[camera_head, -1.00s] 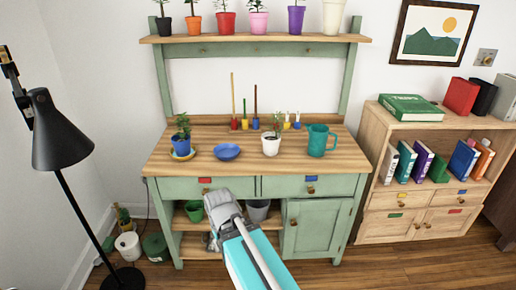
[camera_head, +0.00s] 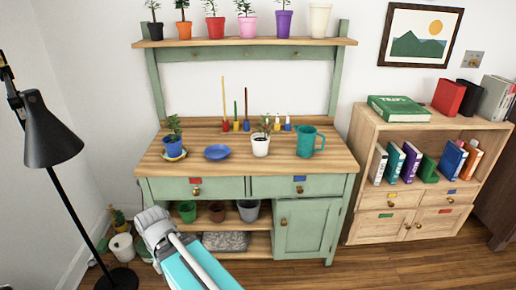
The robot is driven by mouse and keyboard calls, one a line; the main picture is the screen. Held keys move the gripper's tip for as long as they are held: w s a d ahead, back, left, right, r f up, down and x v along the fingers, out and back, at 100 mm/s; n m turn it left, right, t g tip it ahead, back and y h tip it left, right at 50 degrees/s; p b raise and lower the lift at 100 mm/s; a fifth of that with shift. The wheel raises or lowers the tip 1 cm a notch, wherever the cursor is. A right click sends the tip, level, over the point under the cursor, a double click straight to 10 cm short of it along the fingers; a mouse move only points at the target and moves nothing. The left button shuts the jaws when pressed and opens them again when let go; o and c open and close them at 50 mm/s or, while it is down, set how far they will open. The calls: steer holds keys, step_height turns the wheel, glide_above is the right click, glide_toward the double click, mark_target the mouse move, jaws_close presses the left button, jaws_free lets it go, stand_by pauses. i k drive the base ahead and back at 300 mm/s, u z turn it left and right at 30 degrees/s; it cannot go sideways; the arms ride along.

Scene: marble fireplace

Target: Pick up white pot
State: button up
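A small white pot (camera_head: 260,147) with a green plant stands upright on the wooden top of the green potting bench (camera_head: 205,146). An empty-looking, larger white pot (camera_head: 319,18) stands at the right end of the upper shelf. Another white pot (camera_head: 122,247) is on the floor left of the bench, close to my gripper. My gripper (camera_head: 150,222) is low in front of the bench's left leg, below the worktop and well apart from the two bench pots. Its fingers are small and face away, so their opening is unclear.
A blue plate (camera_head: 217,152), a teal watering jug (camera_head: 310,141) and a blue potted plant (camera_head: 173,146) flank the tabletop white pot. Several potted plants line the upper shelf. A black floor lamp (camera_head: 52,142) stands left. A bookcase (camera_head: 375,130) stands right.

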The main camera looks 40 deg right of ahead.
mark_target(260, 135)
steer(key=z, duration=0.05)
steer(key=k, duration=1.25)
steer(key=z, duration=1.3)
steer(key=i, duration=1)
